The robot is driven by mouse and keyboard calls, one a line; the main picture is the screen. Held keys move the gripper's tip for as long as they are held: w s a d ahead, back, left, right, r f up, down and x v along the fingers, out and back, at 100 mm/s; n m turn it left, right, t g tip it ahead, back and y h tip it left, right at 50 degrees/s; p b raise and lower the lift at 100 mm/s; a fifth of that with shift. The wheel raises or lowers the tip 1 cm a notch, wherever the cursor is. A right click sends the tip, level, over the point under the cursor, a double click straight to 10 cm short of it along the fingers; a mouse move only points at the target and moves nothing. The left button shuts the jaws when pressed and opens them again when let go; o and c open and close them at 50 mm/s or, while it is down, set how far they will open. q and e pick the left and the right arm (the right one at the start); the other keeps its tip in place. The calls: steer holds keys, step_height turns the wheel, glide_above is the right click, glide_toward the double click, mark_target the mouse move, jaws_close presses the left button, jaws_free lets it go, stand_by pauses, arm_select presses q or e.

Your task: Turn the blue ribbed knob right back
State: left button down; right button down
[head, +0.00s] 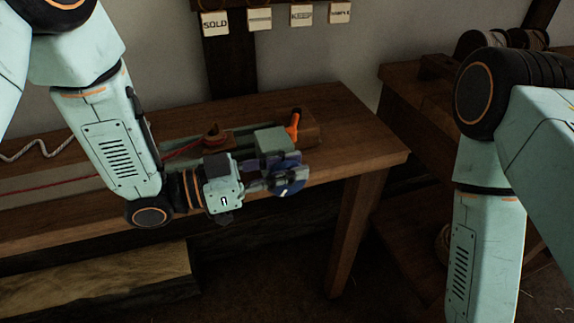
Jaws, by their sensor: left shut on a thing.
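The blue ribbed knob (291,182) is at the front of a pale green block-shaped device (272,141) on the wooden bench. My left gripper (276,180) reaches it from the left and is shut on it; the fingers cover part of the knob. An orange lever (294,124) stands up at the back right of the device. My right arm comes in at the right of the head view, and its gripper is out of the picture.
A red cord (62,186) runs along the bench (345,130) to a wooden hook-like piece (213,135). White rope (35,149) lies at the left. Signs, one reading SOLD (215,24), hang behind. Spools (480,42) stand on a second bench at right. The bench's right end is clear.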

arm_select(q)
steer(key=shift+a+f+h+b, duration=0.15)
steer(key=shift+f+h+b, duration=0.05)
steer(key=shift+h+b, duration=0.5)
steer(key=shift+s+a+t+h+b, duration=0.15)
steer(key=shift+t+h+b, duration=0.25)
steer(key=shift+h, duration=0.2)
steer(key=shift+r, duration=0.1)
steer(key=c, duration=1.4)
jaws_free()
steer(key=shift+c, duration=0.2)
steer(key=v, duration=1.2)
